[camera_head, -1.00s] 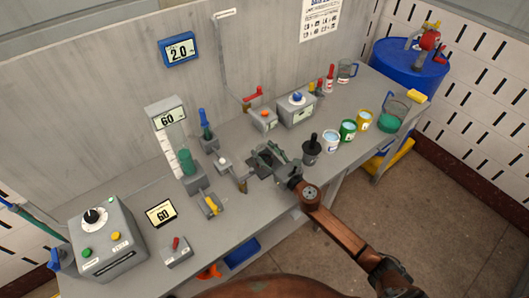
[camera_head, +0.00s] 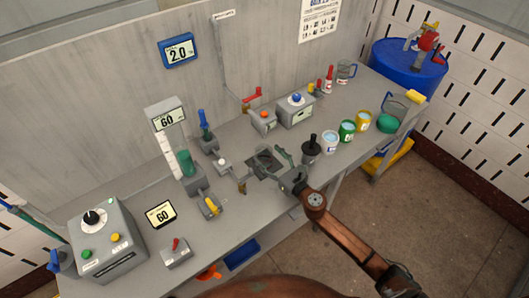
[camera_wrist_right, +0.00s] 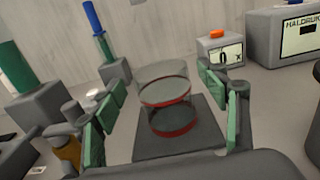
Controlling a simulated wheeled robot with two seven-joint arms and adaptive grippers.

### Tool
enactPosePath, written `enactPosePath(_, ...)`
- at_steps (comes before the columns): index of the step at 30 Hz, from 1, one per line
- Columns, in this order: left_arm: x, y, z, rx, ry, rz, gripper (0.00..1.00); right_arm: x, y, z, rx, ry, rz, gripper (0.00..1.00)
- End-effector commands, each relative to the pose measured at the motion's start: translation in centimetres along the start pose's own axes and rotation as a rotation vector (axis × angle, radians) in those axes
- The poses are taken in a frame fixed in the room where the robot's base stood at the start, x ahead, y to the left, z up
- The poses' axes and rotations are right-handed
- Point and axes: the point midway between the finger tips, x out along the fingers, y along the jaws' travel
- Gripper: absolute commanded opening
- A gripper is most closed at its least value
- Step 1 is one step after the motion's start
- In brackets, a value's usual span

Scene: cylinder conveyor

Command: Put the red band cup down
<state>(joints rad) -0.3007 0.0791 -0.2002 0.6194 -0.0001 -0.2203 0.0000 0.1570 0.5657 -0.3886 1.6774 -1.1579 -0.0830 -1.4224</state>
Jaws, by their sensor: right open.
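The red band cup (camera_wrist_right: 165,92) is a clear cup with red rings. In the right wrist view it stands upright on a dark square pad (camera_wrist_right: 150,147). My right gripper (camera_wrist_right: 160,80) is open, with a green-padded finger on each side of the cup. Gaps show between the fingers and the cup. In the head view my right gripper (camera_head: 272,163) is low over the bench beside the dark pad (camera_head: 262,157); the cup is hard to make out there. My left gripper is not in view.
A black-handled dark pot (camera_head: 311,152) and white (camera_head: 330,145), green (camera_head: 347,133) and yellow (camera_head: 363,122) cups stand to the right on the bench. Behind are a small orange-button box (camera_head: 263,122) and a blue-knob box (camera_head: 296,111). A blue-topped post (camera_head: 204,132) stands left.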

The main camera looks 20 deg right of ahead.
Motion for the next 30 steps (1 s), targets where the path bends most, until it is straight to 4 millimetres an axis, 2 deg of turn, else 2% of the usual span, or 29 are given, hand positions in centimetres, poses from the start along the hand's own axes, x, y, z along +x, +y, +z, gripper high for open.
enactPosePath(1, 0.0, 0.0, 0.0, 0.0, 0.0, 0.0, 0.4, -1.3, -0.1, -0.1, 0.0, 0.002, -0.001, 0.67)
enactPosePath(6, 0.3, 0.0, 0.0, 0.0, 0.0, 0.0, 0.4, -4.9, -0.1, -0.2, 0.002, 0.002, -0.002, 0.67)
enactPosePath(12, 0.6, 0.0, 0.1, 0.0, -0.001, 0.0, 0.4, -8.0, -0.1, -0.2, 0.001, 0.001, -0.001, 0.67)
enactPosePath(18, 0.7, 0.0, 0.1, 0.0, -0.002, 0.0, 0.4, -9.1, 0.0, 0.0, 0.001, 0.0, 0.0, 0.67)
enactPosePath(30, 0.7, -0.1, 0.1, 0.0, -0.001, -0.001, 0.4, -9.1, 0.0, 0.0, 0.001, 0.0, 0.0, 0.67)
